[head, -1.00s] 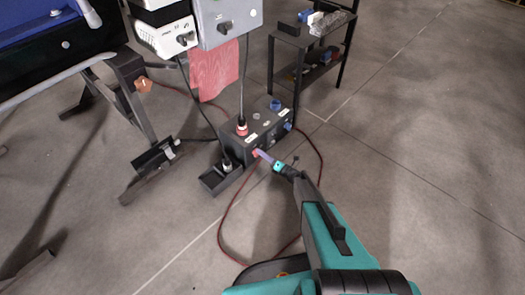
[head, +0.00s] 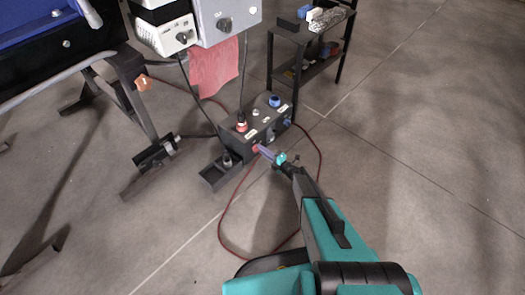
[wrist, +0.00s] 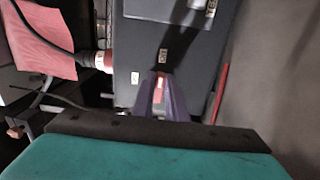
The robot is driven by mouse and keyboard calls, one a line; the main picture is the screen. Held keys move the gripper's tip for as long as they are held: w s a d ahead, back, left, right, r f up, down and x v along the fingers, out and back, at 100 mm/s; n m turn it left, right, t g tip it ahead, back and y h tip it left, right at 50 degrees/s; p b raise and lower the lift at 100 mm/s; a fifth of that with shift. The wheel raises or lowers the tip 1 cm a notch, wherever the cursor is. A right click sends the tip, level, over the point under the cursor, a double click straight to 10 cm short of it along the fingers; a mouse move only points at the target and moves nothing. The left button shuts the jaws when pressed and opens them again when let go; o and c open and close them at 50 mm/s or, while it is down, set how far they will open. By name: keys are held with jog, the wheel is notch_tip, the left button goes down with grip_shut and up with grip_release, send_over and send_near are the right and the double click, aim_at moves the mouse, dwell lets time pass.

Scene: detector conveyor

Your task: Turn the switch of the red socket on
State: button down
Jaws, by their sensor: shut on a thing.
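A dark grey socket box (head: 262,122) stands on the floor in the middle of the head view. A red socket (head: 241,127) with a plug and cable in it is on its top, and it also shows at the left in the wrist view (wrist: 104,60). My gripper (head: 258,148) reaches the box's near face at a small red switch. In the wrist view my purple fingers (wrist: 160,84) are shut on the red switch (wrist: 159,82), whose lower part shows between them. A small label (wrist: 135,78) is beside it. The fingers hide part of the switch, so I cannot tell its setting.
A blue socket (head: 274,101) is on the box's far end. A black tray (head: 212,178) lies at its left. A red cable (head: 222,222) loops on the floor around my arm. A black shelf (head: 300,70) stands behind. Open floor lies to the right.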

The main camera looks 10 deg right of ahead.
jog(key=shift+w, duration=0.15)
jog(key=c, duration=1.8)
grip_release()
jog(key=shift+o, duration=0.2)
jog(key=shift+r, duration=0.1)
jog(key=shift+r, duration=0.1)
jog(key=p+v, duration=0.2)
jog(key=v, duration=1.2)
jog(key=shift+f, duration=0.3)
